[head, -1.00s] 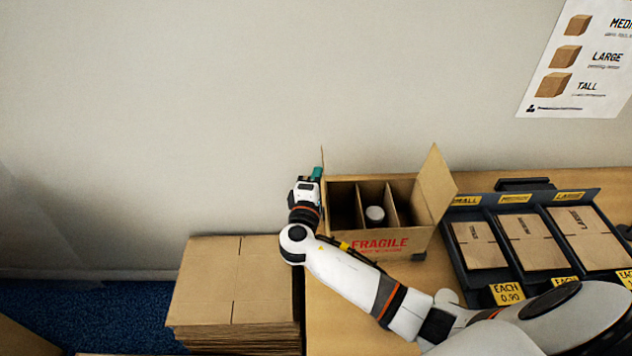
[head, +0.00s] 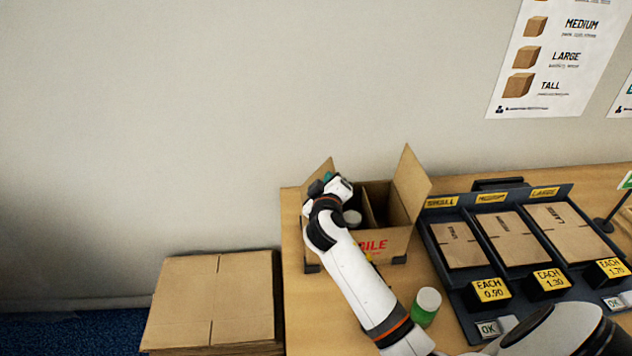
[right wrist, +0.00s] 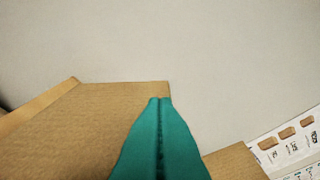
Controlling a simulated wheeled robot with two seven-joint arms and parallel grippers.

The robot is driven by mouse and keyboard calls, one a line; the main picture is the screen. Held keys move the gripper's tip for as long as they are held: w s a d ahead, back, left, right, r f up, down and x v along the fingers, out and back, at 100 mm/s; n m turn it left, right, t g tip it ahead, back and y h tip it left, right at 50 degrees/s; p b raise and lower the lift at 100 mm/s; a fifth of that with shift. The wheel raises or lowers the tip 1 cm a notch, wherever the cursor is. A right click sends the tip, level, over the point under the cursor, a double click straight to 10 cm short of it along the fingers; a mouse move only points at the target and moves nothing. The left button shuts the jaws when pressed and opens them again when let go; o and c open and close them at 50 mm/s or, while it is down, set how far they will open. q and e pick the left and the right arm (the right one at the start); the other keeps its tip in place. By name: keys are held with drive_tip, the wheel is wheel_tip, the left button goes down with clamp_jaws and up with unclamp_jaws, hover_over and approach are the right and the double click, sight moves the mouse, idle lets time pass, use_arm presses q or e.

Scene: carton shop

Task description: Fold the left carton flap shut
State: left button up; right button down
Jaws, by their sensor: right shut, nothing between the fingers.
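The open carton (head: 385,243) with red FRAGILE print stands on the table in the head view. Its left flap (head: 317,180) stands raised at the left end. Its right flap (head: 411,184) stands up and leans outward. My right gripper (head: 328,178) is at the left flap, its teal fingers shut and empty. In the right wrist view the closed fingers (right wrist: 160,130) lie in front of a brown cardboard panel (right wrist: 85,120); contact cannot be told. A white-capped bottle (head: 352,217) is inside the carton, partly hidden by my arm. My left gripper is not in view.
A green jar with a white lid (head: 427,300) stands on the table near my right forearm. A dark tray (head: 437,262) of flat cartons with price tags is on the right. A stack of flat cardboard (head: 213,295) is at left. The wall is behind.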

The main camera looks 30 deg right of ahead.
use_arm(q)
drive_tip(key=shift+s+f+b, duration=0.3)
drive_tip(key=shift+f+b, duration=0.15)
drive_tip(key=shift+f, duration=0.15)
use_arm(e)
drive_tip(key=shift+s+d+f+m+t+y, duration=0.1)
drive_tip(key=shift+s+d+f+m+y, duration=0.4)
drive_tip(key=shift+d+f+m, duration=0.6)
drive_tip(key=shift+s+d+f+m+t+y, duration=0.1)
drive_tip(key=shift+s+d+f+m+y, duration=0.4)
drive_tip(key=shift+f+m, duration=1.1)
drive_tip(key=shift+s+d+f+m+t+y, duration=0.1)
drive_tip(key=shift+s+d+f+m+y, duration=0.15)
drive_tip(key=shift+d+f+m+y, duration=0.7)
drive_tip(key=shift+d+f+m+h, duration=0.1)
drive_tip(key=shift+f+m+h, duration=0.2)
drive_tip(key=shift+f, duration=0.3)
